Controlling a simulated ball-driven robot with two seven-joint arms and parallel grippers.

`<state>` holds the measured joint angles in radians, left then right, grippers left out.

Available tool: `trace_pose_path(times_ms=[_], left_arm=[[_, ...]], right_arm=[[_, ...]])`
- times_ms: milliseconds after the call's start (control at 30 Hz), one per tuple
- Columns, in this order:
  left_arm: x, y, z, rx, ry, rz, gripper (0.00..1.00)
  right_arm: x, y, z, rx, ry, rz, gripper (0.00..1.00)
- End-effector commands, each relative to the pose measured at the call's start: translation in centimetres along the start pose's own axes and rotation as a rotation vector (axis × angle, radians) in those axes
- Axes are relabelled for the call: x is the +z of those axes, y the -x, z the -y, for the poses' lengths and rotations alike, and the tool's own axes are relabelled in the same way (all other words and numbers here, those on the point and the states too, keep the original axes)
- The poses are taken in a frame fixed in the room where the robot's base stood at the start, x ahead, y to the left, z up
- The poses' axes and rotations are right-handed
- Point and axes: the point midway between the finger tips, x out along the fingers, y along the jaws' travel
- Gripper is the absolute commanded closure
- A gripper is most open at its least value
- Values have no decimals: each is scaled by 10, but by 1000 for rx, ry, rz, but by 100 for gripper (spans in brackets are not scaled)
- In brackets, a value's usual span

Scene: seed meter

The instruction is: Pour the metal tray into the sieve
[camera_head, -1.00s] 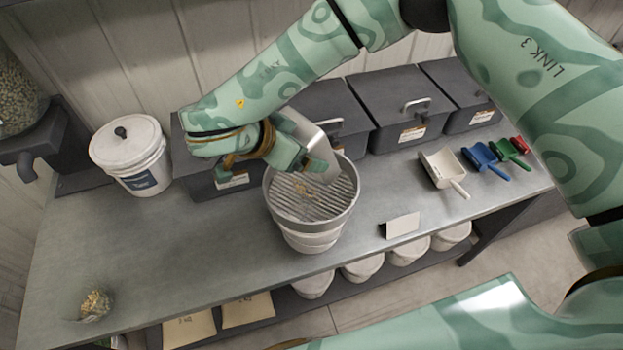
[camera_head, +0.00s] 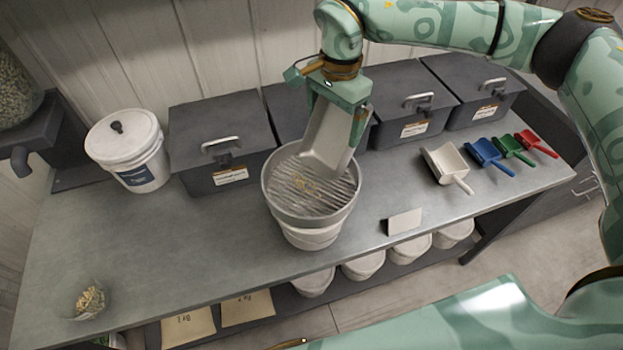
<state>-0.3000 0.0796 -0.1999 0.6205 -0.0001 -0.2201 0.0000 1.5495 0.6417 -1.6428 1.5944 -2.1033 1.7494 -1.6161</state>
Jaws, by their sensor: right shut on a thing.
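The metal tray (camera_head: 327,141) is a shallow silver pan, tilted steeply with its low end down at the right part of the sieve's opening. My right gripper (camera_head: 338,108) is shut on its upper end, above and behind the sieve. The sieve (camera_head: 268,200) is a round grey metal ring with slats, sitting on a white bucket (camera_head: 308,237) on the bench. A small patch of tan seed (camera_head: 305,184) lies on the slats. I cannot tell whether the tray touches the rim or still holds seed. My left gripper is not in view.
Dark lidded bins (camera_head: 222,135) line the back of the bench (camera_head: 180,245). A white lidded pail (camera_head: 128,150) stands left. Scoops, white (camera_head: 445,163) and coloured, lie right. A small card (camera_head: 404,222) stands near the front edge. A seed-filled clear cup (camera_head: 90,300) stands front left.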

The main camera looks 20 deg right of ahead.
Motion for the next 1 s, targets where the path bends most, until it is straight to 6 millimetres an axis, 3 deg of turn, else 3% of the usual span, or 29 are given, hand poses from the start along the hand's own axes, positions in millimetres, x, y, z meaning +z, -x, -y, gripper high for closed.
trace_pose_path(times_ms=[33, 133, 333, 500, 767, 1000], left_arm=[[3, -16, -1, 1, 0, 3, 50], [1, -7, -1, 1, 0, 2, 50], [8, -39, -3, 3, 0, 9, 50], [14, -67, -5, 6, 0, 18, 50], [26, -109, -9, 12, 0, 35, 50], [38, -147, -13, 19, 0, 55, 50]], right_arm=[[-8, -13, 0, 1, -7, 56, 34], [-22, -14, 0, 2, -11, 202, 34], [-45, -44, 1, 2, -8, 473, 34], [-58, -44, 1, 1, -5, 653, 34], [-67, -61, 1, 4, -1, 796, 34], [-73, -63, 2, 4, 0, 927, 34]])
